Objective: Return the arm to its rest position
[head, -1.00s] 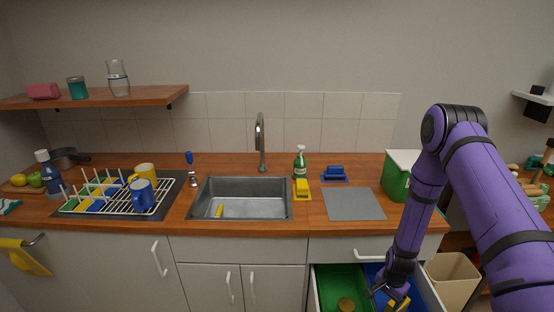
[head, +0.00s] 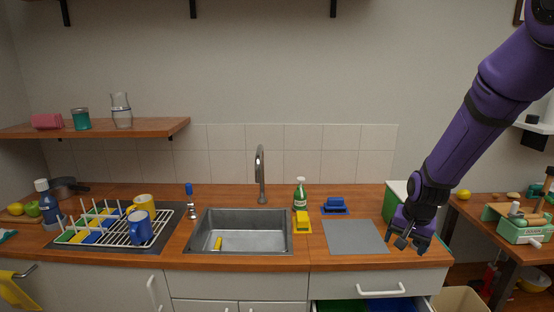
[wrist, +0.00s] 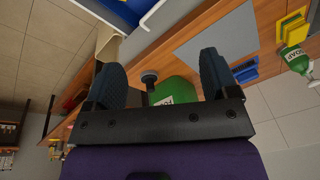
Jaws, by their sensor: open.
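My purple arm reaches in from the upper right of the head view. My gripper (head: 404,243) hangs over the right end of the wooden counter, just right of the grey mat (head: 355,237). In the wrist view my gripper (wrist: 165,80) shows two dark fingers spread wide apart, with nothing held between them. A green container (wrist: 175,92) shows beyond the fingers; it also stands behind my gripper in the head view (head: 391,203), partly hidden by it.
An open drawer (head: 368,304) juts out below the counter. A sink (head: 243,232) with a tap (head: 260,170), a dish rack (head: 115,228), a soap bottle (head: 300,194) and a blue sponge holder (head: 335,205) occupy the counter. A side table with a green toolbox (head: 522,228) stands at right.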

